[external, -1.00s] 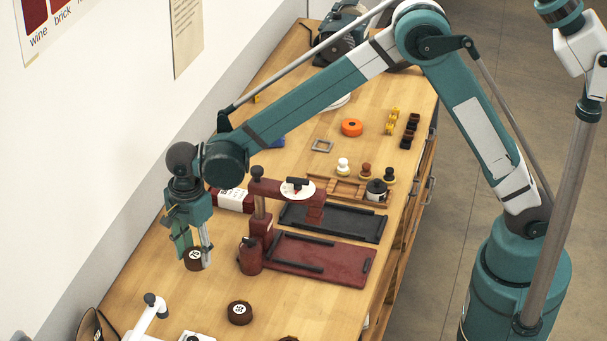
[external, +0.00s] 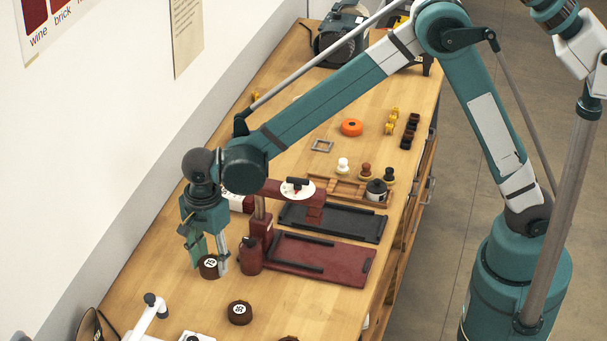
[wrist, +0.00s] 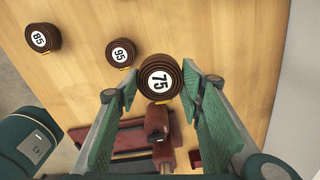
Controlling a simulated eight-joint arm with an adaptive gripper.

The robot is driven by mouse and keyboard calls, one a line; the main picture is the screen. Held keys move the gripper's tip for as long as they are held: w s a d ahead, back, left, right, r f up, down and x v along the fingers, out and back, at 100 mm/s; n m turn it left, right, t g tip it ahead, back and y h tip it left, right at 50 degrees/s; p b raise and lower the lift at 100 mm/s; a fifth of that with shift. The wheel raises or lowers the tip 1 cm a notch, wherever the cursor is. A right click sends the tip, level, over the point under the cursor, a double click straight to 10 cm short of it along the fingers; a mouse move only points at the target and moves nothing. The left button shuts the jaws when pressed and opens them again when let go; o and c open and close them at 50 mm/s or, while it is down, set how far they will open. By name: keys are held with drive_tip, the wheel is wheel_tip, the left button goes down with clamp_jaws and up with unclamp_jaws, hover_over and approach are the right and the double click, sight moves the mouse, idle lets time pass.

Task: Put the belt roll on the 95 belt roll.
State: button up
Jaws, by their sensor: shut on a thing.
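My gripper (external: 209,266) is shut on a brown belt roll (external: 208,272) with a white label. In the wrist view the held roll (wrist: 160,92) reads 75 and sits between the green fingers. In the external view it is near the table top; I cannot tell how high. The 95 belt roll (external: 239,317) lies on the table, below and right of the held roll in the external view. In the wrist view the 95 roll (wrist: 120,67) lies left of the held roll, label up, with nothing on it.
An 85 belt roll (wrist: 43,38) lies farther left in the wrist view. A white device (external: 147,318) stands at the front left. The wood between the held roll and 95 is clear.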

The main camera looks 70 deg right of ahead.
drive_tip(key=s+a+r, duration=0.2)
drive_tip(key=s+a, duration=0.1)
drive_tip(key=s, duration=0.5)
drive_tip(key=shift+n+p, duration=0.3)
drive_tip(key=shift+n, duration=0.1)
hover_over(237, 314)
drive_tip(key=shift+f, duration=3.2)
drive_tip(key=shift+f, duration=1.85)
drive_tip(key=shift+f+b, duration=0.2)
drive_tip(key=shift+b, duration=0.1)
drive_tip(key=o, duration=1)
drive_tip(key=shift+c, duration=0.2)
drive_tip(key=shift+r, duration=0.2)
